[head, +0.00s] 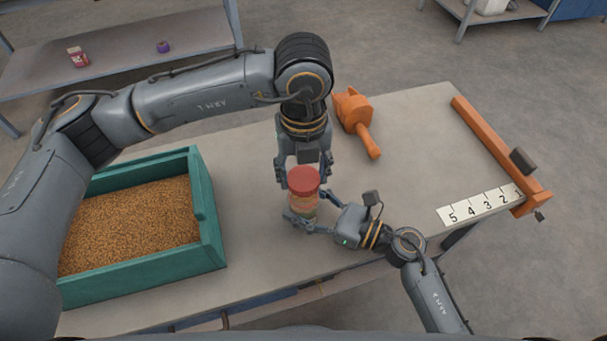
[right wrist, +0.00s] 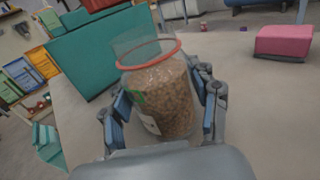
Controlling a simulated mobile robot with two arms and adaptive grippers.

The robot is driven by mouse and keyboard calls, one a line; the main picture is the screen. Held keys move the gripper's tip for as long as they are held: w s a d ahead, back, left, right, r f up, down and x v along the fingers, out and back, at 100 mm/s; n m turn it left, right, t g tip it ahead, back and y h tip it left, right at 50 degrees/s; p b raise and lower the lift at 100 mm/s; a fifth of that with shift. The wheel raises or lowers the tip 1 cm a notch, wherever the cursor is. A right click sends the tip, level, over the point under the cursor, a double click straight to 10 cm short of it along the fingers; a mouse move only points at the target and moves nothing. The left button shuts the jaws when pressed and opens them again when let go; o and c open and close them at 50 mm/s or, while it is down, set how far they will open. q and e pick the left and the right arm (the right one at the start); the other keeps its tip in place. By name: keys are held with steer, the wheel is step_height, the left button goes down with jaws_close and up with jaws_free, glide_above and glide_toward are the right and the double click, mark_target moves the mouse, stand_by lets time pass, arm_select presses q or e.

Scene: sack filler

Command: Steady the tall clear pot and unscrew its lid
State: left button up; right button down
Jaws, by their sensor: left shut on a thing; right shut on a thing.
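The clear pot (head: 303,207) stands upright near the table's front edge, with orange-brown contents and a red lid (head: 304,178) on top. My left gripper (head: 304,172) comes down from above and is shut on the lid, a finger on either side. My right gripper (head: 307,212) reaches in from the right and is shut around the pot's lower body. The pot also shows in the right wrist view (right wrist: 165,97), filled with brown grains between the blue finger pads, with an orange-red ring near its top. The left gripper does not show there.
A teal box (head: 215,235) of grain stands left of the pot. An orange tool with a handle (head: 356,112) lies behind it. An orange bar (head: 490,140) and a numbered strip (head: 470,206) are at the right edge. Table between is clear.

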arm_select(q)
step_height(320, 180, up, 3)
steer(key=shift+f, duration=0.15)
arm_select(e)
steer(key=shift+c, duration=1.4)
jaws_free()
